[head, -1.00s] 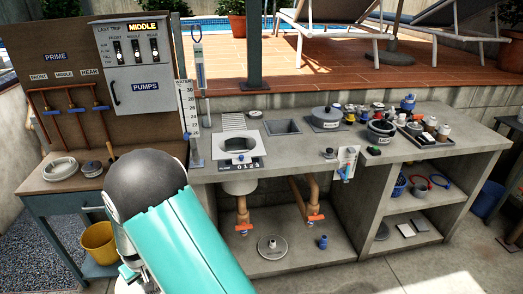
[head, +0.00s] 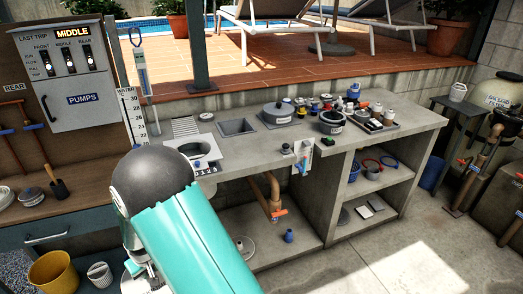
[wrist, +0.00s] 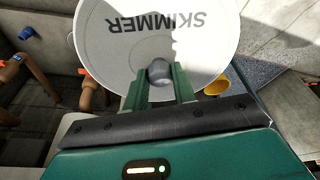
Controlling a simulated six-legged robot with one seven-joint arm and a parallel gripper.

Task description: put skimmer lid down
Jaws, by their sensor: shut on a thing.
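The skimmer lid (wrist: 115,52) is a round pale disc with SKIMMER printed on it, upside down in the wrist view. My gripper (wrist: 159,76) is shut on the lid's dark round knob (wrist: 159,69), one green finger on each side. The lid hangs clear in the air over the floor area. In the head view, my arm hides the gripper and lid.
A pumps panel (head: 63,72) and wooden bench stand at the left, with a yellow bucket (head: 53,272) below. The counter's back holds a square recess (head: 237,127), a round grey lid (head: 277,113) and small bottles. Pipes (head: 269,195) run below. Open floor lies at the right.

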